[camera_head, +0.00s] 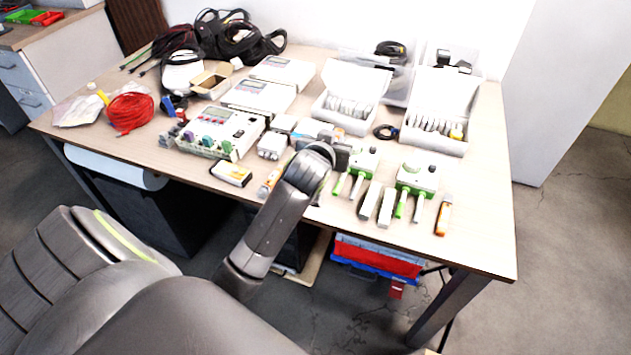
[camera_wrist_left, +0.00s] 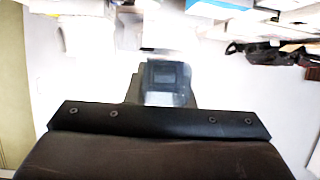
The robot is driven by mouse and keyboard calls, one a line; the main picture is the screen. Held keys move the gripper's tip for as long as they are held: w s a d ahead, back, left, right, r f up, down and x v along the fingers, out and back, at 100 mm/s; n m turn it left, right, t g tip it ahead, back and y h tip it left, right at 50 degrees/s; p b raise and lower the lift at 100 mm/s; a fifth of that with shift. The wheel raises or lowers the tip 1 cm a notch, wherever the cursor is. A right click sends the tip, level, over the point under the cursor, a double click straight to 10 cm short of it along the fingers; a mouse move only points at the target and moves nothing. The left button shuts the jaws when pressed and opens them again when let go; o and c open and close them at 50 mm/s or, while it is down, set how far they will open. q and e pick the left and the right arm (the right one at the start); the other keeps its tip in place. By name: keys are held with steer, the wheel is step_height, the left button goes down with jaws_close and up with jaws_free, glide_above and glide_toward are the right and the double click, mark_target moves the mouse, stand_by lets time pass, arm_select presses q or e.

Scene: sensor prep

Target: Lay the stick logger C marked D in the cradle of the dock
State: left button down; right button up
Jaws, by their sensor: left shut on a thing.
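My left gripper (camera_head: 336,160) is over the middle front of the table, mostly hidden behind its own wrist in the head view. It is shut on a small grey thing with a dark square face (camera_wrist_left: 166,82), seen end-on in the left wrist view. I cannot read any mark on it or tell which logger it is. An orange and white stick (camera_head: 443,216) lies near the table's front right. Another orange-ended stick (camera_head: 268,184) lies just left of my wrist. I cannot tell for sure which thing is the dock. My right gripper is not in view.
Two white boxes with green prongs (camera_head: 362,160) (camera_head: 417,178) and pale bars (camera_head: 386,207) stand right of my gripper. A device with a screen (camera_head: 220,132) is left. Open white cases (camera_head: 434,147) and black cables (camera_head: 235,40) fill the back. The front right corner (camera_head: 485,240) is clear.

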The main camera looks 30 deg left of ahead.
arm_select(q)
steer(key=a+f, duration=0.3)
steer(key=f, duration=0.2)
steer(key=shift+s+a+y, duration=0.15)
steer(key=shift+s+y, duration=0.05)
steer(key=shift+y, duration=0.1)
steer(key=shift+f, duration=0.2)
step_height(320, 180, down, 9)
steer(key=shift+f+b, duration=0.15)
steer(key=shift+b, duration=0.15)
steer(key=shift+f, duration=0.3)
steer(key=c, duration=1.3)
jaws_free()
steer(key=shift+o, duration=0.2)
